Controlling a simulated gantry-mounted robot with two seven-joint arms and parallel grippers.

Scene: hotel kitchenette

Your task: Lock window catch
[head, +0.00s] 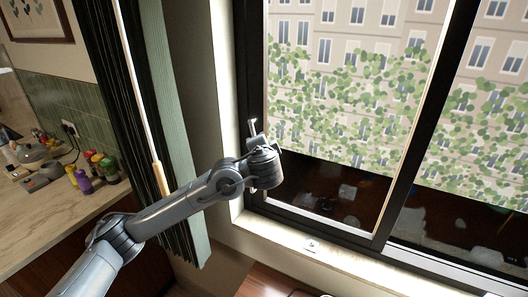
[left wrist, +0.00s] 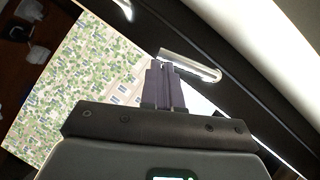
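The window catch is a silver lever (head: 252,127) on the dark left frame of the window (head: 340,130) in the head view. In the left wrist view the silver lever (left wrist: 192,66) lies slantwise across the dark frame, just beyond my fingertips. My left gripper (head: 258,140) is at the catch in the head view, and its wrist hides part of the frame. In the left wrist view the fingers of my left gripper (left wrist: 164,68) are close together with nothing visible between them. I cannot tell whether they touch the lever. My right gripper is in neither view.
A dark curtain with a green edge (head: 165,110) hangs left of the window behind my arm. A counter (head: 60,215) with bottles stands at the left.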

